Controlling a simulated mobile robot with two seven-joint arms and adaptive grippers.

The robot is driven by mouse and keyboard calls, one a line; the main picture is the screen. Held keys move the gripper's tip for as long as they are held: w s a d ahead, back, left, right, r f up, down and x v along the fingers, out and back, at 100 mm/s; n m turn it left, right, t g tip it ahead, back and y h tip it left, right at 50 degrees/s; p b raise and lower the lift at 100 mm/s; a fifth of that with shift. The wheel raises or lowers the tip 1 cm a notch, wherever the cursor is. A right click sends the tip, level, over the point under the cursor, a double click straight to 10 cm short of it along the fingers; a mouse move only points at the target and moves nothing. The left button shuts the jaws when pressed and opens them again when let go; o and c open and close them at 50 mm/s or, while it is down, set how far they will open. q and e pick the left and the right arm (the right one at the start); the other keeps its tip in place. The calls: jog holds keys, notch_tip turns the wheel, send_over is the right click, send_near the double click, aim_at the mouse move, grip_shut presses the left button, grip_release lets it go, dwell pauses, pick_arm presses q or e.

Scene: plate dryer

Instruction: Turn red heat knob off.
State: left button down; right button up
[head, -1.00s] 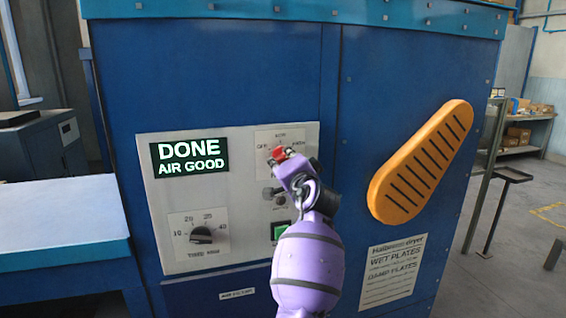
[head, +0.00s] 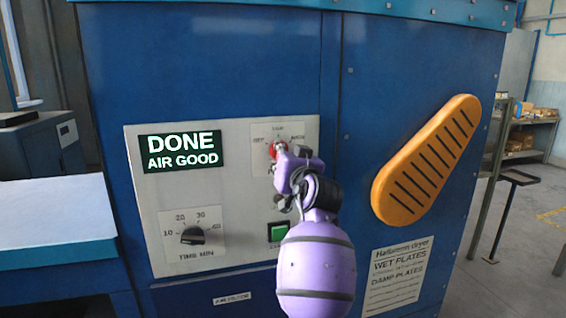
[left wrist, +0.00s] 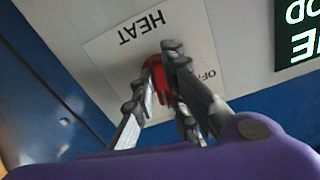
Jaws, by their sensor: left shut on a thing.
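The red heat knob (head: 278,149) sits on a white label plate at the upper right of the control panel (head: 235,190). The label has OFF on the left and other settings above and to the right. In the left wrist view the knob (left wrist: 157,80) shows between the fingers, under the word HEAT. My left gripper (head: 284,156) is shut on the knob; its fingers partly hide it. I cannot tell exactly where the knob points. My right gripper is not in view.
A lit display (head: 180,151) reads DONE AIR GOOD. Below are a black timer knob (head: 192,236) and a green button (head: 278,232) close to my arm. An orange slotted handle-like part (head: 425,160) sticks out at right. A pale tabletop (head: 50,222) stands at left.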

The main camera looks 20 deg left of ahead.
pick_arm(q)
jog(key=n+b, duration=0.2)
jog(key=n, duration=0.2)
jog(key=n+b, duration=0.2)
jog(key=n, duration=0.3)
jog(key=n+b, duration=0.1)
jog(key=n, duration=0.4)
jog(key=shift+w+d+r+b, duration=0.2)
jog(key=shift+d+b, duration=0.15)
jog(key=shift+b, duration=0.05)
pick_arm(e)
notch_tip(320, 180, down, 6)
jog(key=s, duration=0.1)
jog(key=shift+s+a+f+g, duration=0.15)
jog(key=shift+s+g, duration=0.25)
pick_arm(q)
jog(key=shift+r+n, duration=0.1)
jog(key=shift+n, duration=0.2)
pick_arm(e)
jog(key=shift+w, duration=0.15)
pick_arm(q)
jog(key=c, duration=1.8)
grip_release()
jog(key=shift+o, duration=0.2)
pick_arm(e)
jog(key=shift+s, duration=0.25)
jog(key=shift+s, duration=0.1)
